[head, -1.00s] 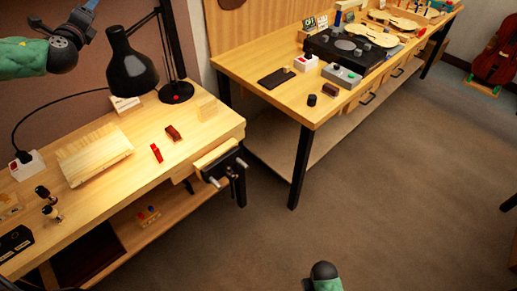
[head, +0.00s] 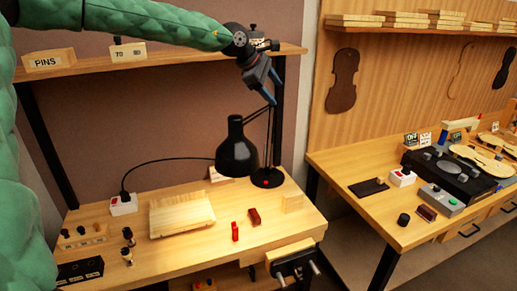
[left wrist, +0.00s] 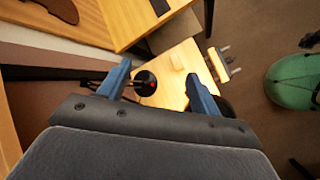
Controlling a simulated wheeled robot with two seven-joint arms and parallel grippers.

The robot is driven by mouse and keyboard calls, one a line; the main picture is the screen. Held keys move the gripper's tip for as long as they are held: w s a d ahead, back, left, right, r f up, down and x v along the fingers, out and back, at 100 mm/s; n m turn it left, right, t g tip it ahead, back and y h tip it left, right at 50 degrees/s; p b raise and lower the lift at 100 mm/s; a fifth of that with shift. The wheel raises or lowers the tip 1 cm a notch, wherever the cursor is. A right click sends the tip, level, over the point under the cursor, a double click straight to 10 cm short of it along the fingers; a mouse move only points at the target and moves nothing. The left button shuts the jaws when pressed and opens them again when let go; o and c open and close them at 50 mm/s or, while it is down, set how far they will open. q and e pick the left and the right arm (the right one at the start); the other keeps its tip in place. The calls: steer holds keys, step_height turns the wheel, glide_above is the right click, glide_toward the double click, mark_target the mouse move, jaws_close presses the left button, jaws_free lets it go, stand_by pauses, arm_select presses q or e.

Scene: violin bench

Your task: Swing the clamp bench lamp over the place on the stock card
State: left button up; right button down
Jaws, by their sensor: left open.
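The black clamp bench lamp (head: 237,152) stands at the back right of the left bench. Its shade hangs to the left of its round base, which has a red spot. My left gripper (head: 270,90) is open and empty, above the lamp near the top of its arm. I cannot tell whether it touches the arm. In the left wrist view the lamp base (left wrist: 146,84) shows between the open fingers. A small pale card or block (head: 218,174) is partly hidden behind the shade; I cannot tell whether it is the stock card. My right gripper is not in view.
The left bench (head: 205,250) holds a pale wooden board (head: 182,213), a red piece (head: 235,231), a brown block (head: 254,216) and a switch box (head: 123,204). A shelf (head: 90,66) and a dark post stand close to my left arm. A vise (head: 292,262) is at the front edge.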

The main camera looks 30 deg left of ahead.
mark_target(235, 118)
arm_select(q)
steer(key=s+a+f+m+g+y, duration=0.1)
steer(key=s+a+m+g, duration=0.1)
steer(key=s+a+f+m+g+y, duration=0.1)
steer(key=s+a+m+g+y, duration=0.1)
steer(key=s+a, duration=0.1)
steer(key=s+a+f+m+g+y, duration=0.1)
steer(key=s+a+m, duration=0.1)
steer(key=s, duration=0.1)
steer(key=shift+s+a+f+g, duration=0.15)
steer(key=shift+a+f+g, duration=0.2)
steer(key=shift+g, duration=0.05)
steer(key=shift+s+a+m+y, duration=0.2)
steer(key=shift+s+m+y, duration=0.15)
steer(key=shift+m, duration=0.35)
steer(key=shift+f+p, duration=0.35)
steer(key=shift+f, duration=0.15)
step_height(235, 118, down, 5)
steer(key=p, duration=0.2)
steer(key=shift+f+p, duration=0.1)
steer(key=shift+p, duration=0.2)
steer(key=shift+f, duration=0.85)
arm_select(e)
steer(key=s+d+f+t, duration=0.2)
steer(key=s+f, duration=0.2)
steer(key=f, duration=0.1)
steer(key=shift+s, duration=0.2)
